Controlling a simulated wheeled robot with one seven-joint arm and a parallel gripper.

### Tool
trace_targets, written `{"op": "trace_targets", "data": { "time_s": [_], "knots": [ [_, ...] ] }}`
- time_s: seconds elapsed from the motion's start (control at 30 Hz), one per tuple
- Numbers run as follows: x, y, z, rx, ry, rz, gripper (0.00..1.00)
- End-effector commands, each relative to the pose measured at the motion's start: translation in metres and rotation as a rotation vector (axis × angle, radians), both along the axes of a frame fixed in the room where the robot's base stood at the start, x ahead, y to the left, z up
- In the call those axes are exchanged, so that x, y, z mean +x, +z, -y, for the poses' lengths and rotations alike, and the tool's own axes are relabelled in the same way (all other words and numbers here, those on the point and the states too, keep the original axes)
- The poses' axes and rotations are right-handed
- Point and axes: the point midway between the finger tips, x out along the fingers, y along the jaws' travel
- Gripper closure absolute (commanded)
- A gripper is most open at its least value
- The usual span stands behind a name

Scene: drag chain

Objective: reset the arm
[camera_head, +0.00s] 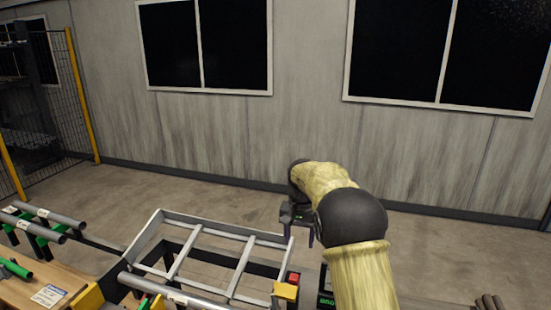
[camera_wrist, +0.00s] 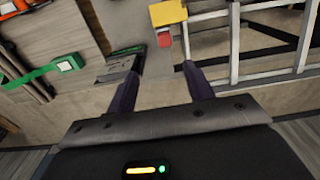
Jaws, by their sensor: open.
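My gripper (camera_head: 300,220) hangs at the end of my yellow-sleeved arm, right of the metal frame in the head view. In the wrist view my gripper (camera_wrist: 160,82) is open, with its two dark fingers apart and nothing seen between them. The left fingertip appears close to a grey and green fixture (camera_wrist: 122,68); I cannot tell if they touch. The right finger overlaps part of the frame in the picture.
The grey metal frame (camera_head: 215,226) stands left of my gripper. A yellow box (camera_head: 286,291) with a red button (camera_head: 293,278) sits at its corner. A wooden bench (camera_head: 28,290) with green supports and grey tubes is at left. Bare floor lies behind, before the wall.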

Motion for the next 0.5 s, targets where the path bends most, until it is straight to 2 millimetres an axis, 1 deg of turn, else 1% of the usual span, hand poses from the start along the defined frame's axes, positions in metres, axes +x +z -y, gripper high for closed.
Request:
{"op": "trace_targets", "data": {
  "time_s": [0.1, 0.27, 0.47, 0.5],
  "knots": [
    [-0.023, 0.003, 0.013, 0.004, 0.021, 0.021, 0.48],
    [-0.059, 0.0, 0.029, 0.005, 0.062, 0.054, 0.48],
    [-0.111, -0.004, 0.045, 0.001, 0.118, 0.098, 0.48],
    [-0.123, -0.006, 0.047, -0.001, 0.13, 0.106, 0.48]
  ]
}}
